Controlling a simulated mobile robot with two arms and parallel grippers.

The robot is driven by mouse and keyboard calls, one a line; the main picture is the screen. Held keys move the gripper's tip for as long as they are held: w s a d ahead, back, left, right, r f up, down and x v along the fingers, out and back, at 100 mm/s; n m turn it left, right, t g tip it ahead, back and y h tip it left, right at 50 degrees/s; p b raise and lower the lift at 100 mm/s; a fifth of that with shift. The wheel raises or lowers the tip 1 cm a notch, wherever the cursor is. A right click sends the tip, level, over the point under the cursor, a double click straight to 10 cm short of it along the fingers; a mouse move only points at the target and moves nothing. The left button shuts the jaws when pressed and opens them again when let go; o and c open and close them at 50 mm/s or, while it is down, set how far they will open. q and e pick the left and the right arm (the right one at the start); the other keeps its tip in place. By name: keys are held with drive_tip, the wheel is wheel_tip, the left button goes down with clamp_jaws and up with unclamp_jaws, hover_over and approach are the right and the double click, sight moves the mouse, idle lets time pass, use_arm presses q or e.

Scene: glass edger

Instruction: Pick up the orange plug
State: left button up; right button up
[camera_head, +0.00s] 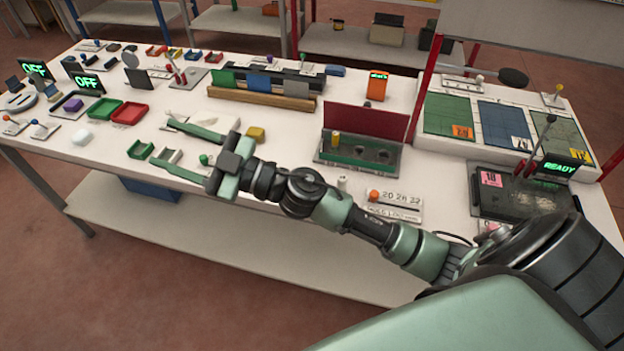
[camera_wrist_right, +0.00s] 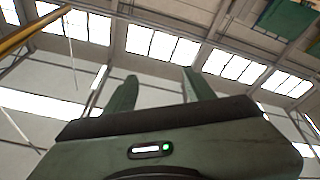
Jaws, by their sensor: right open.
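No piece is clearly the orange plug. An orange ball-shaped piece (camera_head: 374,194) sits on a small white labelled panel (camera_head: 396,206). I cannot tell which is the plug. My right gripper (camera_head: 161,141) is open and empty, pointing left over the front of the table, well left of both pieces. In the right wrist view its fingers (camera_wrist_right: 158,80) are apart against the ceiling. My left gripper is not in view.
A yellow block (camera_head: 256,134) and small green pieces (camera_head: 140,150) lie near my right gripper. Red and green trays (camera_head: 130,112) are further left. An orange device (camera_head: 377,86) stands at the back. A dark machine marked READY (camera_head: 520,196) is at the right.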

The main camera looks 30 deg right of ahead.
drive_tip(key=s+a+n+g+y, duration=0.2)
drive_tip(key=a+n+g, duration=0.1)
drive_tip(key=n+g, duration=0.2)
drive_tip(key=m+g+h, duration=0.2)
drive_tip(key=g+h, duration=0.9)
drive_tip(key=h, duration=0.6)
hover_over(313, 171)
drive_tip(key=f, duration=1.4)
drive_tip(key=shift+s+a, duration=0.15)
drive_tip(key=shift+s, duration=0.25)
drive_tip(key=shift+f, duration=0.2)
drive_tip(key=f+p, duration=0.1)
drive_tip(key=f, duration=0.3)
drive_tip(key=f+p, duration=0.1)
drive_tip(key=f, duration=0.1)
drive_tip(key=shift+w+f+p, duration=0.2)
drive_tip(key=shift+w+p, duration=0.15)
drive_tip(key=shift+f, duration=0.35)
clamp_jaws()
